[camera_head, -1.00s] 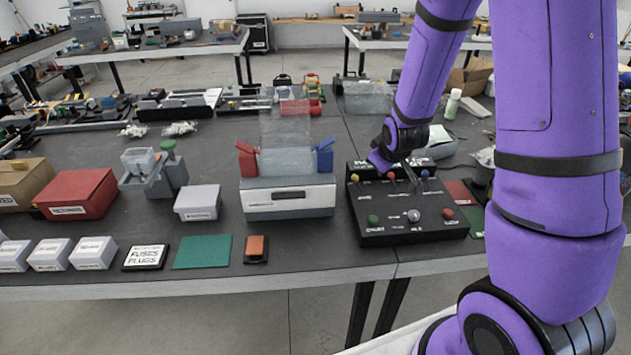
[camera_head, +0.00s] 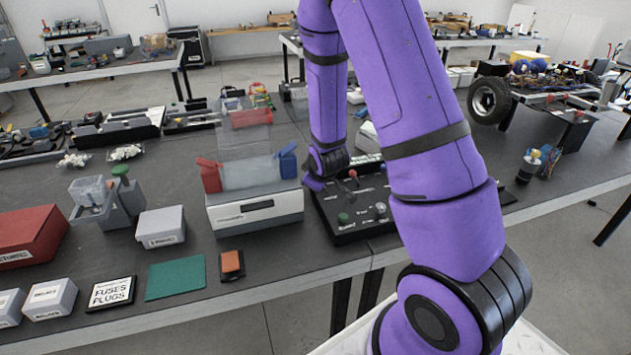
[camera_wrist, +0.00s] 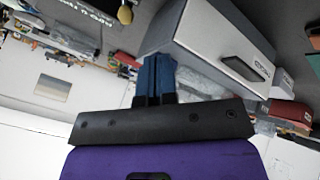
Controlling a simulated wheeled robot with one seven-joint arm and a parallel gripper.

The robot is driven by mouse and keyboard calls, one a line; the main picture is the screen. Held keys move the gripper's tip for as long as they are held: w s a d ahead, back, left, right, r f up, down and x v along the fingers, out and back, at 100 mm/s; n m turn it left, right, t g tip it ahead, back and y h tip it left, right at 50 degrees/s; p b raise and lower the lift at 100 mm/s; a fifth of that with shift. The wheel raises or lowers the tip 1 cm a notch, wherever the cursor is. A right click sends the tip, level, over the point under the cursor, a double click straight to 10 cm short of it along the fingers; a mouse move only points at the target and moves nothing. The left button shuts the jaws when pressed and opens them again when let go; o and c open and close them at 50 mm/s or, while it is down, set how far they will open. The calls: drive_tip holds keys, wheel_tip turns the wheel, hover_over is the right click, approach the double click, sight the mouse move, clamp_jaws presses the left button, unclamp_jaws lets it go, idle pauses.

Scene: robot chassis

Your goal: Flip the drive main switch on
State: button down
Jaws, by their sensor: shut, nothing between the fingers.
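The black control panel (camera_head: 350,234) lies on the bench in the head view. It carries a green knob (camera_head: 343,218), a red knob (camera_head: 352,174) and a silver knob (camera_head: 381,207). My arm hides its right side, and I cannot tell which control is the drive main switch. My gripper (camera_head: 316,184) is at the panel's back left corner; its fingertips are not clear there. In the wrist view my gripper (camera_wrist: 154,60) is shut and empty. A corner of a dark lettered surface (camera_wrist: 80,12) and a gold knob (camera_wrist: 125,14) show beyond the fingers.
A grey box (camera_head: 255,212) with red and blue upright pieces stands left of the panel, close to my gripper. An orange-topped block (camera_head: 231,263) and a green mat (camera_head: 175,278) lie in front. A wheeled chassis (camera_head: 560,85) stands on the right.

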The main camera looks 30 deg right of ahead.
drive_tip(key=w+d+f, duration=0.5)
drive_tip(key=w+f, duration=0.2)
drive_tip(key=shift+w+f, duration=0.15)
drive_tip(key=shift+f, duration=0.15)
